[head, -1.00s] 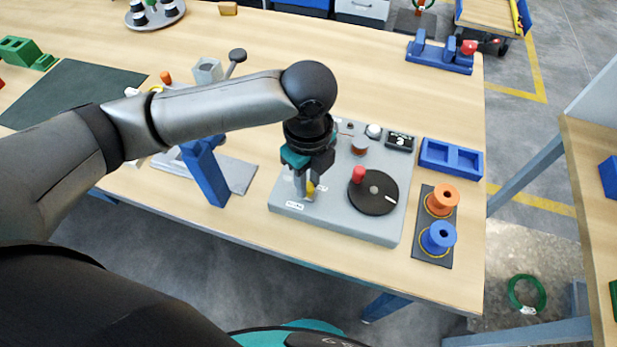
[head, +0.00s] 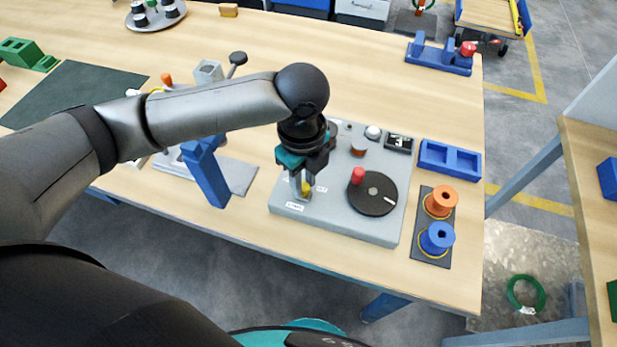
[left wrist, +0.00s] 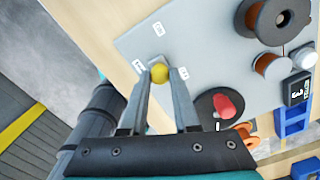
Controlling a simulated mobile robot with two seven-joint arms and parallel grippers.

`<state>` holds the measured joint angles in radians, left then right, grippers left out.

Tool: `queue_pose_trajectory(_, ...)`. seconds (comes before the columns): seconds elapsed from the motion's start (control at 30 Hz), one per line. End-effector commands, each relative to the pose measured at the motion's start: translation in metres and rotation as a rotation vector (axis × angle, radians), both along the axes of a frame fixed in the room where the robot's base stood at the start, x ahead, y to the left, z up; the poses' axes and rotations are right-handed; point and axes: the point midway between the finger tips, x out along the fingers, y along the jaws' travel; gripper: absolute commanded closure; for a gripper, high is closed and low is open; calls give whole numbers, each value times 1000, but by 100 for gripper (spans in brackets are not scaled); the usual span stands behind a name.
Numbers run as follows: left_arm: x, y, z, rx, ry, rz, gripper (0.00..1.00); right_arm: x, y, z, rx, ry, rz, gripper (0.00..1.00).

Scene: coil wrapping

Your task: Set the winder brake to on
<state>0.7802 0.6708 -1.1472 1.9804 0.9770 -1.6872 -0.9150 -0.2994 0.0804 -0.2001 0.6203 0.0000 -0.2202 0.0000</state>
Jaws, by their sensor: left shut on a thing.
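The winder (head: 340,222) is a flat grey box on the table. It carries a black disc with a red knob (head: 358,175). My left gripper (left wrist: 158,80) points down over this end and is shut on the yellow knob, with a finger on each side. In the head view the yellow knob (head: 306,188) is partly hidden by the fingers. My right gripper is not in view.
A blue two-pocket tray (head: 450,160) and a dark mat with an orange spool (head: 441,202) and a blue spool (head: 438,238) are right of the winder. A blue stand (head: 207,172) is to its left. The table behind is mostly clear.

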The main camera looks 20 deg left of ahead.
Motion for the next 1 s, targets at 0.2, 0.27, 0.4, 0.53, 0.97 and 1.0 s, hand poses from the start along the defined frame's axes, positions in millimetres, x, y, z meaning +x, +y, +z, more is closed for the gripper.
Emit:
queue_pose_trajectory(0.2,0,24,2,3,4,4,100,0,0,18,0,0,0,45)
queue_pose_trajectory(0.27,0,26,2,2,2,2,100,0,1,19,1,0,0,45)
queue_pose_trajectory(0.4,0,28,0,5,2,1,100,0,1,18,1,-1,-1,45)
queue_pose_trajectory(0.53,1,29,0,8,2,2,100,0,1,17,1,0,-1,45)
queue_pose_trajectory(0.97,1,27,0,4,0,1,41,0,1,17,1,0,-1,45)
queue_pose_trajectory(1.0,1,27,0,4,0,1,41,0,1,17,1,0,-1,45)
